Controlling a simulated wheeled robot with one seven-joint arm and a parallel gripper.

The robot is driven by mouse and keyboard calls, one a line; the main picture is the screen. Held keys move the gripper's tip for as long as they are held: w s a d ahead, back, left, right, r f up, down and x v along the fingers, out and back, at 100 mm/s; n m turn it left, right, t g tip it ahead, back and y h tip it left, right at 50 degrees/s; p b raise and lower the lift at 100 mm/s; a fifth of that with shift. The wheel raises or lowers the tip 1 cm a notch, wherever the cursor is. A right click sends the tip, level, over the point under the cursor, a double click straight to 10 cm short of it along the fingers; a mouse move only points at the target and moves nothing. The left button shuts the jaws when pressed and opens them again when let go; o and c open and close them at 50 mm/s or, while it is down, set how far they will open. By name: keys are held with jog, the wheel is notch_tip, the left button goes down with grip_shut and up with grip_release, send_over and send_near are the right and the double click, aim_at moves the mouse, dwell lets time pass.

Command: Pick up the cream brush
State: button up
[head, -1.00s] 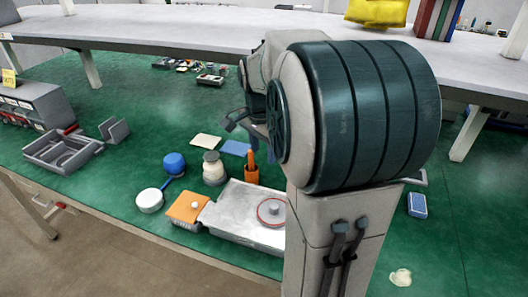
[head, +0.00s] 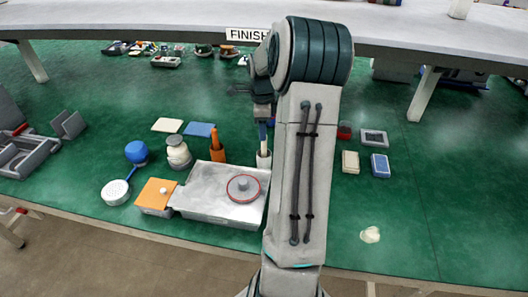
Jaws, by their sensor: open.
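A pale, cream-looking upright handle (head: 264,147), which appears to be the cream brush, stands in a small light holder (head: 264,161) just right of the metal tray. My arm partly hides its right side. My gripper (head: 262,130) is open and points down at the handle's upper end. Fingers and handle are too small to tell whether they touch.
A metal tray (head: 205,205) with a red-rimmed round part (head: 243,188) lies in front. A cream block (head: 350,161) and a blue block (head: 380,165) lie right. The front right mat is mostly clear.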

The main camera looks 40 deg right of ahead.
aim_at(264, 143)
jog(key=shift+d+f+p, duration=0.2)
jog(key=shift+f+p, duration=0.45)
jog(key=shift+f, duration=2.9)
grip_shut()
